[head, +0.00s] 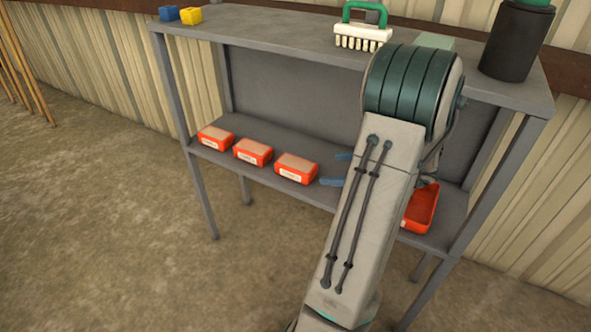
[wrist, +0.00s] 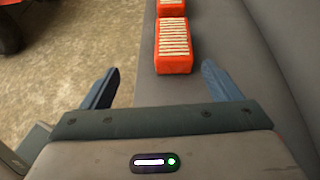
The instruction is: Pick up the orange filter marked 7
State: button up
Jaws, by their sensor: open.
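Several orange filters with tan pleated tops stand in a row on the lower shelf (head: 262,135): a left one (head: 215,138), a middle one (head: 252,153) and a right one (head: 296,169). Each has a white label on its front, too small to read, so I cannot tell which is marked 7. My gripper (head: 335,169) is open and empty, just right of the right filter. In the wrist view my gripper (wrist: 160,85) has its fingers apart, with the nearest filter (wrist: 174,46) ahead between and beyond the fingertips. A second filter (wrist: 171,8) shows behind it.
An orange tray (head: 422,208) sits at the shelf's right end, partly hidden by my arm. The top board (head: 270,28) above the shelf holds a green-handled brush (head: 362,36), blue (head: 169,13) and yellow (head: 191,14) blocks, and a dark canister (head: 515,40).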

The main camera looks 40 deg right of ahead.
jog(key=shift+s+d+f+m, duration=0.1)
jog(key=shift+d+f+m, duration=0.15)
jog(key=shift+d, duration=0.3)
jog(key=b, duration=0.3)
send_near(299, 164)
jog(key=shift+w+a+f+t, duration=0.3)
jog(key=shift+w+a+f, duration=0.65)
jog(key=shift+a, duration=0.15)
jog(key=shift+w+d+b+x, duration=0.15)
jog(key=shift+b+x, duration=0.5)
jog(key=shift+x, duration=0.9)
jog(key=shift+w+d+b+x, duration=0.1)
jog(key=shift+d+b+x, duration=0.15)
jog(key=shift+b+x, duration=0.85)
jog(key=shift+w+a+r+p, duration=0.1)
jog(key=shift+w+a+p, duration=0.1)
jog(key=shift+w+p, duration=0.3)
jog(key=c, duration=1.1)
